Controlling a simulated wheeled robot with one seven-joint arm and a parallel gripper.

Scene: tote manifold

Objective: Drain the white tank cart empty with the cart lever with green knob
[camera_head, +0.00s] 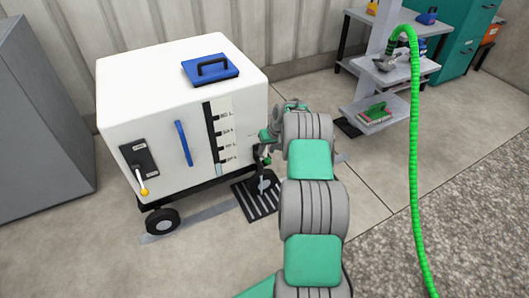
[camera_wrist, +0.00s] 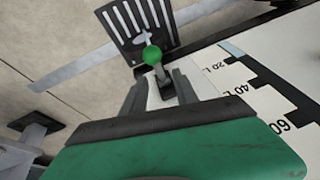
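The white tank cart (camera_head: 160,90) stands on wheels against the wall, with a blue lid on top and a level scale (camera_head: 224,135) on its front. In the wrist view the cart lever's green knob (camera_wrist: 152,55) sits on a short grey stem, just ahead of my gripper (camera_wrist: 161,80). The fingers are apart, on either side of the stem, with pale gaps showing; I see no grip on it. In the head view my gripper (camera_head: 267,145) is at the cart's right front edge, partly hidden by my arm. The scale also shows in the wrist view (camera_wrist: 245,88).
A lever with a yellow knob (camera_head: 143,190) is on the cart's left front panel, beside a blue handle (camera_head: 183,143). A slotted floor grate (camera_head: 254,203) lies below the cart's right end. A green hose (camera_head: 414,150) hangs at right, near a shelf (camera_head: 375,110).

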